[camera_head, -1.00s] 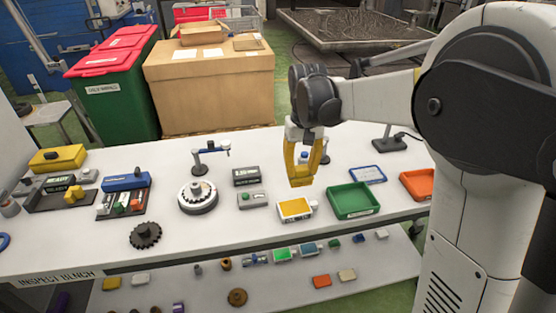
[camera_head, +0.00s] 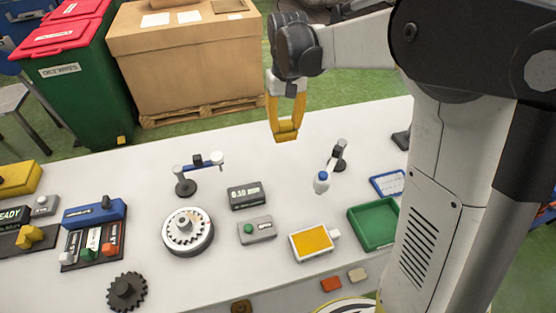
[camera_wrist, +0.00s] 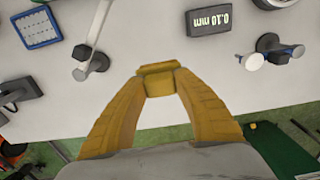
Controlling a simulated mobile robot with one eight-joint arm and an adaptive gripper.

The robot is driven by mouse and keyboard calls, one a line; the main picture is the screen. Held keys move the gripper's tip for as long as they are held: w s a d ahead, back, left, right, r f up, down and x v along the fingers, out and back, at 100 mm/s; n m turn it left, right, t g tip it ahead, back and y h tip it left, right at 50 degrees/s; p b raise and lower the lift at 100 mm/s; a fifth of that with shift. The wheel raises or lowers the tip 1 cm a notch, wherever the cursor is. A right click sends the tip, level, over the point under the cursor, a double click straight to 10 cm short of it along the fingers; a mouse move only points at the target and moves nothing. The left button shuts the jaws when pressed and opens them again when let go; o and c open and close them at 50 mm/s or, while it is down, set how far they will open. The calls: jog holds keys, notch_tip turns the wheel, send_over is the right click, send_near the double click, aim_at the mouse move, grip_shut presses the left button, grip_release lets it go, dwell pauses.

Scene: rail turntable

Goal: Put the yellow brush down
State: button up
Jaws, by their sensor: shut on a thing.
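My gripper (camera_head: 286,128) has yellow fingers. They point down, above the back part of the white bench (camera_head: 330,125). In the wrist view the fingertips (camera_wrist: 159,84) close on a small yellow piece (camera_wrist: 156,68). I take this for the yellow brush. Its colour blends with the fingers, so its shape and bristles cannot be made out. It appears held clear of the bench top; the exact height is unclear.
Clear white surface lies below the gripper. A cardboard box (camera_head: 187,65) stands behind the bench.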

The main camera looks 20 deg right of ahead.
aim_at(285, 133)
jog(key=shift+w+f+b, duration=0.3)
jog(key=shift+f+b, duration=0.1)
jog(key=shift+f, duration=0.2)
jog(key=shift+w+f+b, duration=0.25)
jog(key=shift+f+b, duration=0.1)
jog(key=shift+f, duration=0.2)
jog(key=f, duration=0.1)
jog(key=s+f+b, duration=0.1)
jog(key=f+b, duration=0.1)
jog(key=shift+s+f, duration=0.25)
jog(key=shift+f, duration=0.1)
jog(key=f+b, duration=0.1)
jog(key=f, duration=0.1)
jog(key=f+b, duration=0.1)
jog(key=f, duration=0.1)
jog(key=f+b, duration=0.1)
jog(key=f, duration=0.2)
jog(key=shift+w, duration=0.25)
notch_tip(285, 133, down, 4)
jog(key=shift+f+b, duration=0.1)
jog(key=shift+b, duration=0.75)
jog(key=o, duration=1.2)
jog(key=shift+c, duration=0.2)
